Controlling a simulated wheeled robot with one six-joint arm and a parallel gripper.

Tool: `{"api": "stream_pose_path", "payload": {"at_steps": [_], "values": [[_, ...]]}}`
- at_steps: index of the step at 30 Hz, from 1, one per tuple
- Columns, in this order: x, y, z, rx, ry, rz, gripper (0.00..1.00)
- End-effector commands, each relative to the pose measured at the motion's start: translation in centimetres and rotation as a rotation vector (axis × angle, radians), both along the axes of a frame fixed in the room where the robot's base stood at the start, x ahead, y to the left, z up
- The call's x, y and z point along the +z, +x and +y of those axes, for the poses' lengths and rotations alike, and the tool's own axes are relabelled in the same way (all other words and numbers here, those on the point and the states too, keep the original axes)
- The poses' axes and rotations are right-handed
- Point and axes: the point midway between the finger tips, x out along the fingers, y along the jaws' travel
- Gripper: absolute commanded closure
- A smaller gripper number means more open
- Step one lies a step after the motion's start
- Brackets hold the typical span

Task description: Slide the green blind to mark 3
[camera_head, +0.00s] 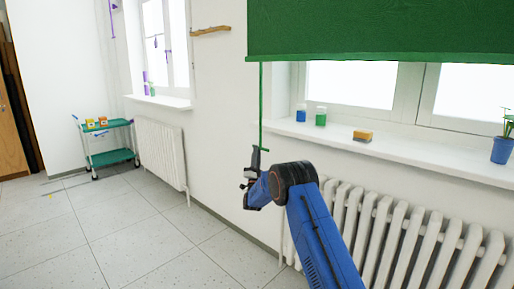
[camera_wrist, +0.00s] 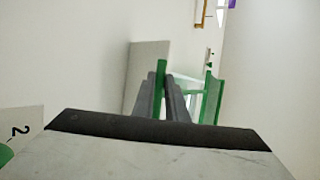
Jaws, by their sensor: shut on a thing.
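The green blind (camera_head: 380,30) hangs over the upper part of the right window. A thin green cord (camera_head: 262,105) runs down from its left end to a small green bar at my gripper (camera_head: 256,158). My gripper is shut on this green pull (camera_wrist: 160,78), which shows between the two dark fingers in the wrist view. A pale plate with the number 2 (camera_wrist: 22,131) shows at the lower left of the wrist view, with a green patch beside it. Mark 3 cannot be made out in either view.
The white sill (camera_head: 400,150) carries blue and green jars, a sponge-like block (camera_head: 362,135) and a potted plant (camera_head: 502,146). A white radiator (camera_head: 400,225) stands below it. A green trolley (camera_head: 108,145) stands at the left; the floor between is clear.

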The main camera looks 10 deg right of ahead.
Motion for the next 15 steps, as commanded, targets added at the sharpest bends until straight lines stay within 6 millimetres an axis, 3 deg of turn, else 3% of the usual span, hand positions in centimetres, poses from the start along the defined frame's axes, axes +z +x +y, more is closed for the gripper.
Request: {"api": "stream_pose_path", "payload": {"at_steps": [12,13,15], "values": [[-0.43,0.08,-0.01,0.000,0.000,0.003,1.00],[-0.43,0.08,-0.01,0.000,0.000,0.003,0.83],[-0.42,0.08,-0.01,0.000,0.000,0.003,0.69]]}}
